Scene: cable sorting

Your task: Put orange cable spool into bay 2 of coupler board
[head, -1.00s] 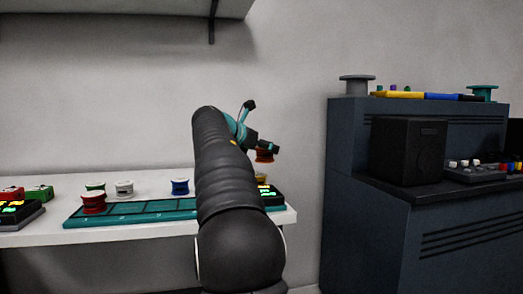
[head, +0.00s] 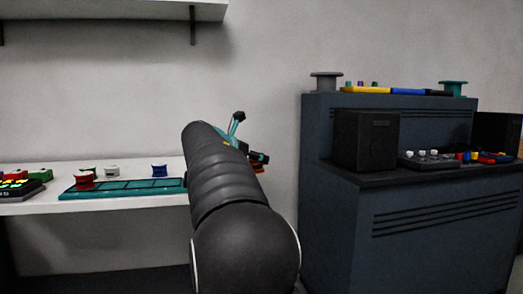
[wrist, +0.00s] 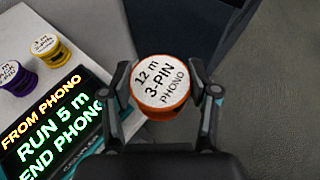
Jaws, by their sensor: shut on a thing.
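My gripper (wrist: 164,93) is shut on the orange cable spool (wrist: 160,84), whose white top reads "12 m 3-PIN PHONO" in the wrist view. In the head view only a bit of the orange spool (head: 258,168) shows past my arm, off the right end of the table. The teal coupler board (head: 125,187) lies on the white table with a row of dark bays. A red spool (head: 85,181) stands at its left end. My arm hides the board's right end. Bay numbers are too small to read.
A blue spool (head: 159,170) and a white spool (head: 112,169) stand behind the board. The wrist view shows a yellow spool (wrist: 50,50), a purple spool (wrist: 17,77) and a lit display (wrist: 50,125). A dark cabinet (head: 430,230) stands at right.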

